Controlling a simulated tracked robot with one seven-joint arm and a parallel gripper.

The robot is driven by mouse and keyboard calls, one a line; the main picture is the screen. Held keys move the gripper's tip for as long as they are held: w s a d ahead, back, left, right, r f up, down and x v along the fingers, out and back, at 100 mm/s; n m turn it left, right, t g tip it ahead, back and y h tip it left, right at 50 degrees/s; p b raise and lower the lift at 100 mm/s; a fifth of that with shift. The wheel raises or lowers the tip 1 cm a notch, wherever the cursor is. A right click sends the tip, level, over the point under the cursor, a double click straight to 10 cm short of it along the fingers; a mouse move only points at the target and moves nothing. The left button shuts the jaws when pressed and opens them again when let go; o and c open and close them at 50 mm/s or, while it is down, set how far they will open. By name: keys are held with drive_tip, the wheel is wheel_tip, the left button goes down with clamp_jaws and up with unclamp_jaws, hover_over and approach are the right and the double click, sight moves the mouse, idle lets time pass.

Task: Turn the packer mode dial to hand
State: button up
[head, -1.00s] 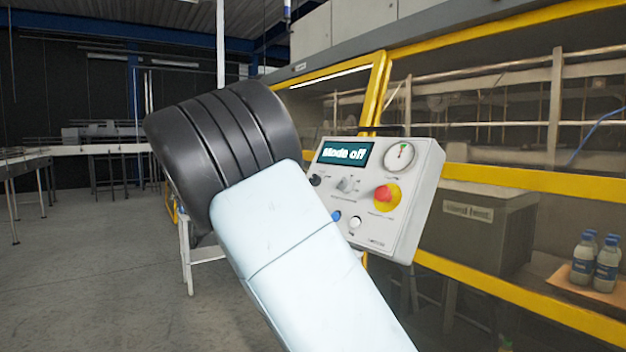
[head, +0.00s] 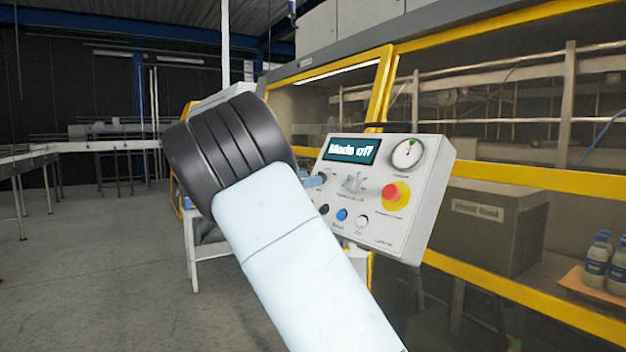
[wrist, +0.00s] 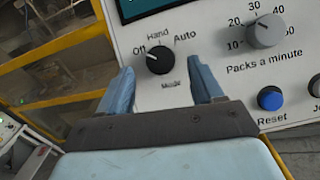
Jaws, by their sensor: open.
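The mode dial (wrist: 160,60) is a small black knob on a pale control panel (head: 436,170). In the wrist view its white mark points up-left to Off; Hand is above it and Auto up-right. My gripper (wrist: 162,67) is open, its two blue fingers on either side of the dial's lower part, with a gap on each side. I cannot tell how far the tips are from the panel. In the head view my arm hides most of the gripper; one blue fingertip shows by the panel's left edge. The display (head: 351,149) reads Mode off.
The grey packs-a-minute knob (wrist: 263,31) is right of the dial, with the blue Reset button (wrist: 270,98) below it. The panel also holds a red stop button (head: 396,194) on yellow and a round gauge (head: 408,154). Yellow guard frames (head: 540,182) stand behind.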

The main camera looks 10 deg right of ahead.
drive_tip(key=shift+x, duration=1.45)
drive_tip(key=c, duration=1)
